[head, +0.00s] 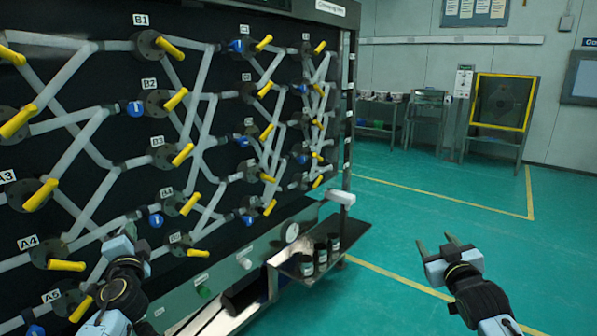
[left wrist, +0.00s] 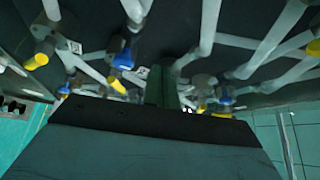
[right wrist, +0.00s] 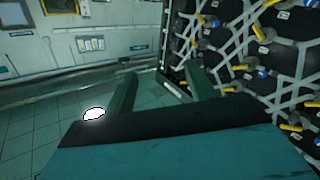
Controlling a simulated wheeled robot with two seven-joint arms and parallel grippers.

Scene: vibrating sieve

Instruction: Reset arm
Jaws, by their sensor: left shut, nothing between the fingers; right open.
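My left gripper (head: 128,232) is at the lower left of the head view, in front of the pipe panel (head: 232,210) near its lower valves. In the left wrist view its fingers (left wrist: 162,88) are together with nothing between them, and pipes and valves show beyond. My right gripper (head: 450,243) is at the lower right of the head view, over open floor. In the right wrist view its fingers (right wrist: 158,93) stand apart and empty, with the panel to the right. Neither gripper is seen holding anything.
Yellow valve handles (head: 66,265) stick out from the panel near my left arm. A metal shelf (head: 340,237) with dark cylinders (head: 306,265) juts out at the panel's lower right. The green floor (head: 420,215) between panel and back wall is clear. A yellow-framed board (head: 502,102) stands far off.

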